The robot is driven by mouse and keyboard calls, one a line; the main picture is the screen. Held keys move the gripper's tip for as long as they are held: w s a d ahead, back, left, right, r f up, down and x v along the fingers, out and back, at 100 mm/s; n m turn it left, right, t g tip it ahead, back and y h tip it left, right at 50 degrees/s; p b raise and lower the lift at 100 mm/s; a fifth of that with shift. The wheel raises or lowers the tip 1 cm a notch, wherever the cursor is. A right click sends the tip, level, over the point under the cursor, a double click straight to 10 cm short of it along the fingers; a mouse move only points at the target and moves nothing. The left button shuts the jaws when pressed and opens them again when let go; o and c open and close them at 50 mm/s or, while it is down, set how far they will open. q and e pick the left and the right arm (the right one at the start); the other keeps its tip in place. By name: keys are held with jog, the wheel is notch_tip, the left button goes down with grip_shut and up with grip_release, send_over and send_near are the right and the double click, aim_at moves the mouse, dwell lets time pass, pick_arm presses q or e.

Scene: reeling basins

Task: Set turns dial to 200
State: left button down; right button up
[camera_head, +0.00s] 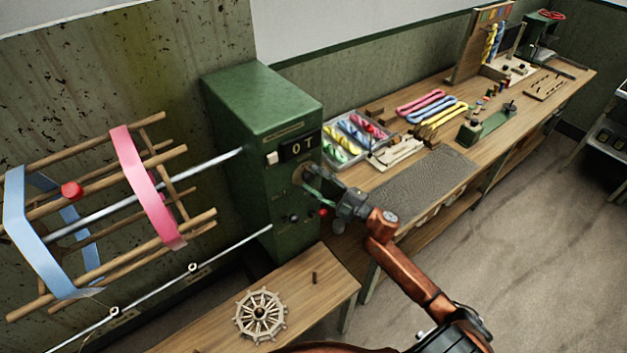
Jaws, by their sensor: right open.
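The green machine box (263,160) stands against the wall. Its small black display (300,146) seems to read "0 T". The turns dial (299,173) is on the front face below the display and is partly hidden by my right gripper. My right gripper (312,183) comes in from the lower right. It is open, with its fingers at the dial; I cannot tell whether they touch it. My left gripper is not in view.
A white switch (272,158), dark knobs and a red button (323,212) are on the same face. A wooden reel with pink and blue bands (146,187) is at the left. A spoked wheel (260,314) lies on the low bench. The workbench at the right holds a grey mat (425,187) and coloured skeins (420,102).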

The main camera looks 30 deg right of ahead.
jog(key=v, duration=1.2)
jog(key=shift+f, duration=0.1)
